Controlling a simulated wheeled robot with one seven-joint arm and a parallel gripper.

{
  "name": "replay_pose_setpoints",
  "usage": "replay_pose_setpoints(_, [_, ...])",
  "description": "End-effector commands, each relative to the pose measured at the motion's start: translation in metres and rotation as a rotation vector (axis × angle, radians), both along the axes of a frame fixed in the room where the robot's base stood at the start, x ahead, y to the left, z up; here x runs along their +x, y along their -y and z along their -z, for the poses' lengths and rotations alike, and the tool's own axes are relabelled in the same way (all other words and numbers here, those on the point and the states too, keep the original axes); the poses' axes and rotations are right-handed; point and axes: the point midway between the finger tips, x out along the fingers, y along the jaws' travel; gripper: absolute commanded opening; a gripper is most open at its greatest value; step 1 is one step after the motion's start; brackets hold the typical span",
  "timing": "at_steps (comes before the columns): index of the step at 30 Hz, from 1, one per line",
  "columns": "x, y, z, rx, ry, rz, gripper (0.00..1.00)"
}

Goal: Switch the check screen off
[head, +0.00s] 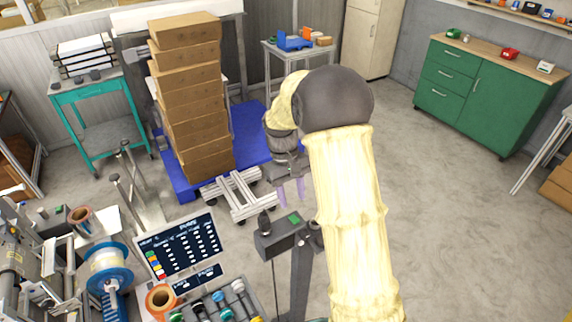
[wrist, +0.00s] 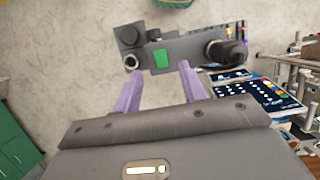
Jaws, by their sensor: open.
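The check screen (head: 183,247) is lit, with white text and coloured marks on a dark panel, at the lower left in the head view. It also shows at the right in the wrist view (wrist: 258,94). A grey control box (head: 278,240) on a post stands just right of the screen.
A tall stack of cardboard boxes (head: 190,110) stands on a blue pallet (head: 255,125) behind. A blue reel (head: 108,268) and other machine parts crowd the lower left. A green cabinet (head: 480,95) stands far right. The floor at right is clear.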

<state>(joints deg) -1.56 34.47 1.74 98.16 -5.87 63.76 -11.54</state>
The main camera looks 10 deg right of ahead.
Motion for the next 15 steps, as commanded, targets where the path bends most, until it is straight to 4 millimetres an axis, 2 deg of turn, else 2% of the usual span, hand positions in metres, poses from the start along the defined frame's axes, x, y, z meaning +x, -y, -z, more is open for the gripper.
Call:
replay_pose_setpoints(12, [0.024,-0.008,-0.078,0.0,0.004,0.0,0.42])
replay_pose_setpoints(15, [0.028,-0.009,-0.091,0.0,0.003,0.0,0.42])
